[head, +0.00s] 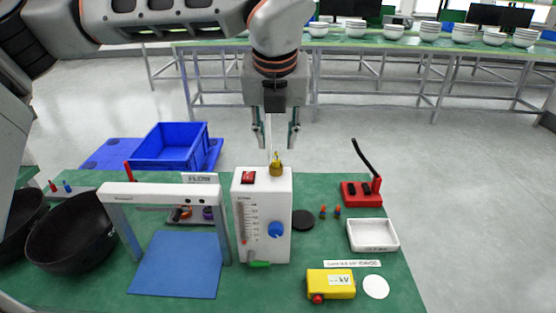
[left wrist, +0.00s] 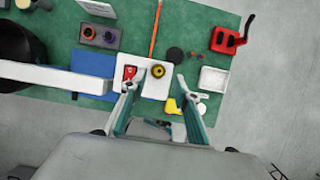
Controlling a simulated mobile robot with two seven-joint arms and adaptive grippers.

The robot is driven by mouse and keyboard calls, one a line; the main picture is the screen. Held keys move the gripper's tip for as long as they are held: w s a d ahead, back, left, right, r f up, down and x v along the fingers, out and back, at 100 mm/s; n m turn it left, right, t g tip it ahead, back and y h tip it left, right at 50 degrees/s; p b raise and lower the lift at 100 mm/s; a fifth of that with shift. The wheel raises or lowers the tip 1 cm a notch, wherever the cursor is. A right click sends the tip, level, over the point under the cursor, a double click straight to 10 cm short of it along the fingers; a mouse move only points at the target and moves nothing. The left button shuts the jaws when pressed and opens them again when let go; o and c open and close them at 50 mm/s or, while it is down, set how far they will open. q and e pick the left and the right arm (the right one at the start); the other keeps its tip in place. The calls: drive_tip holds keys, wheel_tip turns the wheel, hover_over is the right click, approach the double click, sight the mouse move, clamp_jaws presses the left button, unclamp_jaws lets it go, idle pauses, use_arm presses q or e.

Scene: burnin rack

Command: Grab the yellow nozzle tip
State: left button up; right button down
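The yellow nozzle tip (head: 276,163) stands on top of a white flow box (head: 262,235), toward its right side. In the left wrist view it shows from above as a small yellow ring with a dark centre (left wrist: 157,71). My left gripper (head: 275,138) hangs pointing down above the box, its two fingers spread apart on either side of the nozzle tip's line. Nothing shows held between the fingers, and the fingertips are above the tip, apart from it. The left wrist view also shows the open fingers (left wrist: 156,88). My right gripper is in neither view.
The box carries a red switch (head: 248,177) and a blue knob (head: 276,229). A white frame (head: 160,190) stands left over a blue mat (head: 178,265). Right are a red lever device (head: 362,194), a white tray (head: 373,247) and a yellow meter (head: 331,284). A blue crate (head: 170,160) lies behind.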

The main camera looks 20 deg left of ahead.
sight(276, 152)
use_arm(q)
drive_tip(key=shift+f, duration=0.45)
drive_tip(key=x, duration=0.4)
drive_tip(key=shift+w+a+f+p, duration=0.1)
drive_tip(key=shift+a+f+p, duration=0.05)
drive_tip(key=shift+p, duration=0.25)
drive_tip(key=shift+w+f, duration=0.2)
drive_tip(key=shift+f, duration=0.15)
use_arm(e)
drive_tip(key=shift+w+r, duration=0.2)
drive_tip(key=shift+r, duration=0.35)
use_arm(q)
drive_tip(key=shift+c, duration=0.5)
drive_tip(key=c, duration=0.7)
drive_tip(key=shift+c, duration=0.2)
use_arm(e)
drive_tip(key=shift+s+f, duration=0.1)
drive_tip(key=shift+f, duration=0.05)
